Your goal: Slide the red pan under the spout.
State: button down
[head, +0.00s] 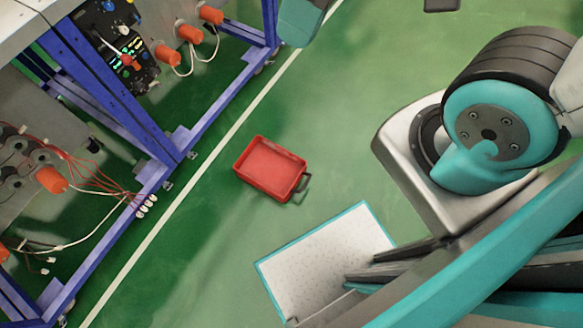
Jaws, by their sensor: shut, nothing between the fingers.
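The red pan (268,170) is a shallow rectangular tray lying upright on the green floor. It stands apart from the blue frame, to the right of the white floor line. A dark handle (302,187) sticks out from its lower right side. The inside of the pan looks empty. I cannot make out which part is the spout; orange-capped fittings (165,55) sit along the machine at the left. My gripper cannot be made out in this view; only larger parts of my arm show at the right.
A blue frame (160,175) carries the machine at the left, with red hoses ending in white tips (147,203) hanging by its edge. A white floor line (195,182) runs diagonally alongside it. The floor around the pan is clear.

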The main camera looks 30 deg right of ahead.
aim_at(275, 170)
jog(key=z, duration=0.05)
jog(key=k, duration=0.4)
jog(key=u, duration=1.45)
jog(key=k, duration=1)
jog(key=z, duration=1.6)
jog(key=i, duration=0.5)
jog(key=u, duration=0.05)
